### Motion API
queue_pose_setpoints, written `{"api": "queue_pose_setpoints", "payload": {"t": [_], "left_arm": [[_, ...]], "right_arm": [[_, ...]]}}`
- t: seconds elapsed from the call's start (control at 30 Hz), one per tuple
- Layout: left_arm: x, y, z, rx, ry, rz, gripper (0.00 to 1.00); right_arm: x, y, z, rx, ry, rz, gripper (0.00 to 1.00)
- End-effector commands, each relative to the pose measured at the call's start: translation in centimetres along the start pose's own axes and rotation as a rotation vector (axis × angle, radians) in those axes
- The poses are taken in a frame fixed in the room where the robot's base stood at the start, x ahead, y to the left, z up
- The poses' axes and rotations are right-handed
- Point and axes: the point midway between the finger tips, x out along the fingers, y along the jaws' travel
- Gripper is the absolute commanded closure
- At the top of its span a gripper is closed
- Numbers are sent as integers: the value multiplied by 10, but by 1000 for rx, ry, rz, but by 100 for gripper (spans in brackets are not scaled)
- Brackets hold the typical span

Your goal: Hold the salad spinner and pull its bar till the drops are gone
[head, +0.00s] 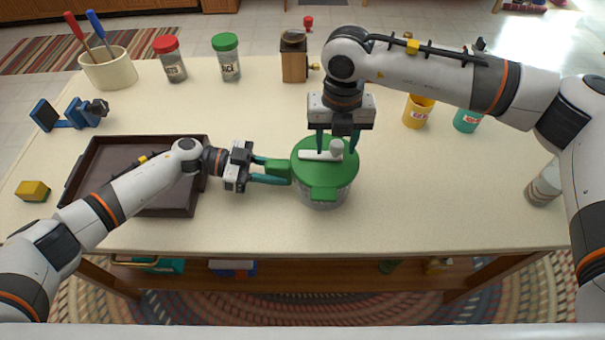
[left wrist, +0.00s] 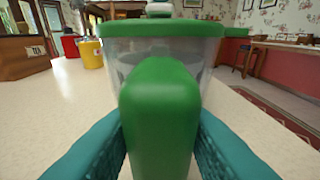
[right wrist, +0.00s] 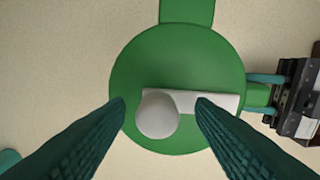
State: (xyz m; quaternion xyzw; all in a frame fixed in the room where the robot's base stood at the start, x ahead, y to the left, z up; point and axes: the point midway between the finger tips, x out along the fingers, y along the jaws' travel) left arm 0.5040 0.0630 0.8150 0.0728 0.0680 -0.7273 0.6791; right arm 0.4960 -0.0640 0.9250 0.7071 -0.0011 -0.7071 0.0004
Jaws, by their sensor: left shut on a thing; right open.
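The salad spinner (head: 325,188) stands upright on the table, with a green lid and a clear bowl. A white bar (head: 315,156) with a round knob (head: 337,147) lies across the lid; both also show in the right wrist view, the bar (right wrist: 205,101) and the knob (right wrist: 157,114). My left gripper (head: 278,173) is shut on the spinner's green side handle (left wrist: 160,110). My right gripper (head: 338,150) is open above the lid, its fingers to either side of the knob in the right wrist view and apart from it. Drops in the bowl cannot be made out.
A dark brown tray (head: 185,212) lies left of the spinner, under my left arm. A yellow sponge-like block (head: 33,191), a utensil crock (head: 108,70), two shakers and a grinder (head: 294,58) stand around. Cups (head: 418,111) stand behind right.

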Motion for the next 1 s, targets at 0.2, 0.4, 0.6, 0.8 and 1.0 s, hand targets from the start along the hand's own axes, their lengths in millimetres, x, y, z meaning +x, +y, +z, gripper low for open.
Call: {"api": "queue_pose_setpoints", "payload": {"t": [0.2,0.4,0.6,0.8,1.0], "left_arm": [[0,1,0,-1,0,2,91],[-1,1,0,-1,0,3,91],[-1,1,0,-1,1,3,91],[-1,1,0,-1,1,3,91],[-1,1,0,-1,1,3,91]], "right_arm": [[-9,0,-1,0,2,-1,50],[-26,0,0,0,2,0,50],[-42,0,0,0,2,0,50],[-58,0,0,0,2,0,50],[-69,0,0,0,1,0,50]]}}
